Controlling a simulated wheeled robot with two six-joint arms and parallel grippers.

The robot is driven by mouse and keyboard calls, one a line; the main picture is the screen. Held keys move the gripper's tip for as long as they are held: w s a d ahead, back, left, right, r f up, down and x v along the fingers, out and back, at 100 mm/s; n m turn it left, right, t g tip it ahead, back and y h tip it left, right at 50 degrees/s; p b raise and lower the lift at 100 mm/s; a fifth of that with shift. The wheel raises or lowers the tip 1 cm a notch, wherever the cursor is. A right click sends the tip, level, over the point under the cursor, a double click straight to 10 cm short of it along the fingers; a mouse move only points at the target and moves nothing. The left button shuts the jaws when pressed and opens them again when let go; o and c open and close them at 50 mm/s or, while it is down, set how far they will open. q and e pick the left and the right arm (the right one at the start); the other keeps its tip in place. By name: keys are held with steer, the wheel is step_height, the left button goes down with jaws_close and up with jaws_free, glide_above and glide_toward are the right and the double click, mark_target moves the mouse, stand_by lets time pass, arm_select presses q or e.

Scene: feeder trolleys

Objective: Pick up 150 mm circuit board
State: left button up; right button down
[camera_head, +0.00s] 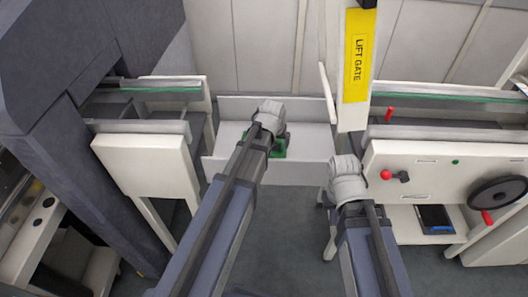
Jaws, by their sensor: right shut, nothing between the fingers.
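A green piece (280,148), which looks like a circuit board, shows in the white tray (310,171) at the centre. My left arm covers much of it, so its length cannot be read. My left wrist (269,112) is over the tray right by the green piece. Its fingers are hidden behind the wrist and arm, so I cannot tell if they hold it. My right gripper (329,243) points down in front of the tray's right end, well away from the green piece. It is shut and empty.
A yellow "LIFT GATE" post (357,56) stands behind the tray's right end. A white panel (440,170) with a red knob and black handwheel (497,192) is at right. Rails with green strips run at left (160,89) and right (450,97). A dark machine (80,150) stands left.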

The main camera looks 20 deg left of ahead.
arm_select(q)
steer(key=shift+b+x, duration=0.6)
steer(key=shift+x, duration=0.6)
steer(key=shift+r, duration=0.1)
jaws_close()
